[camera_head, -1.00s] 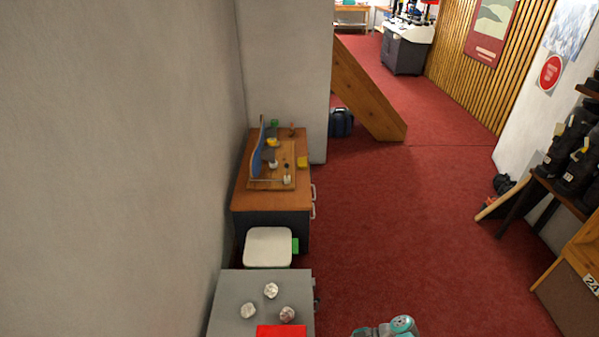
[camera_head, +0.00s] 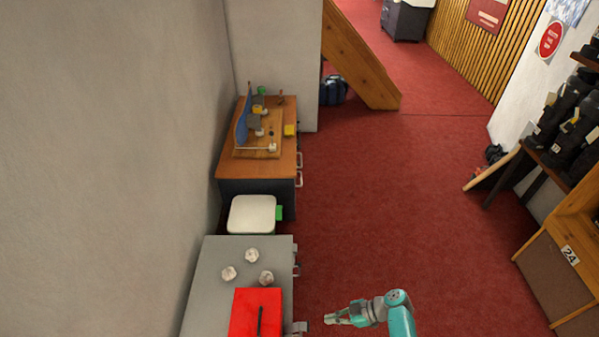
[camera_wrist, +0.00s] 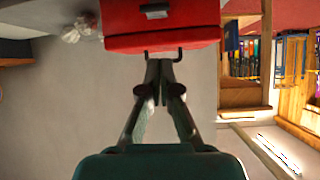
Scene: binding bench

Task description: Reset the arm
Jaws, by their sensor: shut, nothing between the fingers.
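My arm reaches in from the bottom of the head view, over the red carpet. My gripper (camera_head: 330,318) points left, just right of the grey cabinet. In the wrist view its two fingers (camera_wrist: 159,68) meet at the tips, shut and empty. A red box (camera_head: 246,310) with a dark bar on top lies on the grey cabinet (camera_head: 212,275). The red box also shows in the wrist view (camera_wrist: 190,18), beyond the fingertips, and I cannot tell whether they touch it.
Several crumpled whitish lumps (camera_head: 252,255) lie on the grey cabinet. Behind it are a white-lidded bin (camera_head: 251,214) and a wooden-topped bench (camera_head: 228,168) with a ski-like blue piece. A shelf of boots (camera_head: 565,125) stands right. The red carpet (camera_head: 400,210) between is clear.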

